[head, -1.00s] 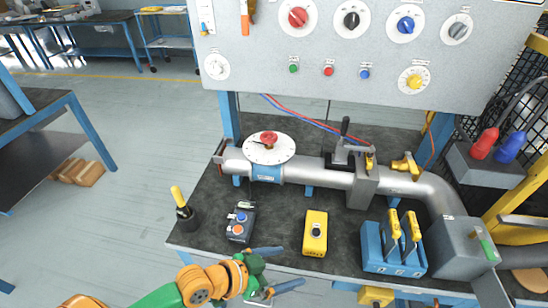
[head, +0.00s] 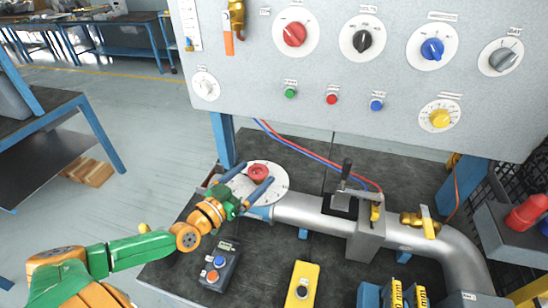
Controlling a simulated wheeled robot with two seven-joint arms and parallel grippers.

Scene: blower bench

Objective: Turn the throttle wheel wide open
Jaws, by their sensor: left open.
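The throttle wheel is a small red handwheel (head: 258,172) on a round white dial (head: 268,186) with marks, set on the grey pipe (head: 312,214) at its left end. My left gripper (head: 247,180) is over the dial with its two blue fingers apart, one on the left side of the red wheel and one on its right. The fingers are open around the wheel; I cannot tell whether they touch it. Part of the dial is hidden under the gripper. My right gripper is out of view.
A control box with buttons (head: 219,267) and a yellow box (head: 302,285) stand on the dark bench in front of the pipe. A black-handled lever (head: 346,172) and a brass valve (head: 421,221) sit farther right on the pipe. A grey panel (head: 262,75) with knobs rises behind.

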